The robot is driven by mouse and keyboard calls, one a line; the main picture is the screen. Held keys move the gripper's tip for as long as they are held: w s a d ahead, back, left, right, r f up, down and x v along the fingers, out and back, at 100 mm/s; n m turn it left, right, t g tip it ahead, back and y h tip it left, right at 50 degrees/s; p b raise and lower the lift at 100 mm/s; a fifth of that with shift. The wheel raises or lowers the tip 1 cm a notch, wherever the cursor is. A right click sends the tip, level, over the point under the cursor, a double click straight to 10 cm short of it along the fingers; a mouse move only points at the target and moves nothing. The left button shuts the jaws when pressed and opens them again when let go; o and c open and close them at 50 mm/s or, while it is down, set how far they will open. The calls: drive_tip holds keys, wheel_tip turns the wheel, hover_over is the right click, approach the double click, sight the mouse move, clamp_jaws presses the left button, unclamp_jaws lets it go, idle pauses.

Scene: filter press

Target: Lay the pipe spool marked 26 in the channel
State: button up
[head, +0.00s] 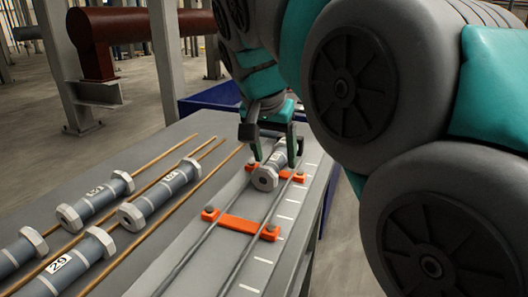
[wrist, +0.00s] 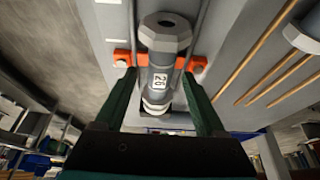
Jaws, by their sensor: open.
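The grey pipe spool marked 26 (wrist: 165,60) has a hexagonal flange at its near end. It lies lengthwise along the channel (head: 217,247), which has two dark rails. In the head view the spool (head: 267,177) is at the farther orange bracket (head: 294,178). My gripper (head: 274,150) is open above the spool. In the wrist view its two green fingers (wrist: 160,78) stand on either side of the spool, with gaps visible, so it is not clamped. The spool's underside and its contact with the rails are hidden.
Several other grey spools, one marked 29 (head: 68,265), lie between thin brown rods on the table's left part. A nearer orange bracket (head: 238,224) crosses the empty part of the channel. A blue bin (head: 212,98) stands behind the table.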

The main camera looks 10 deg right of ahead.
drive_tip(key=shift+v, duration=3.9)
drive_tip(key=shift+d, duration=0.1)
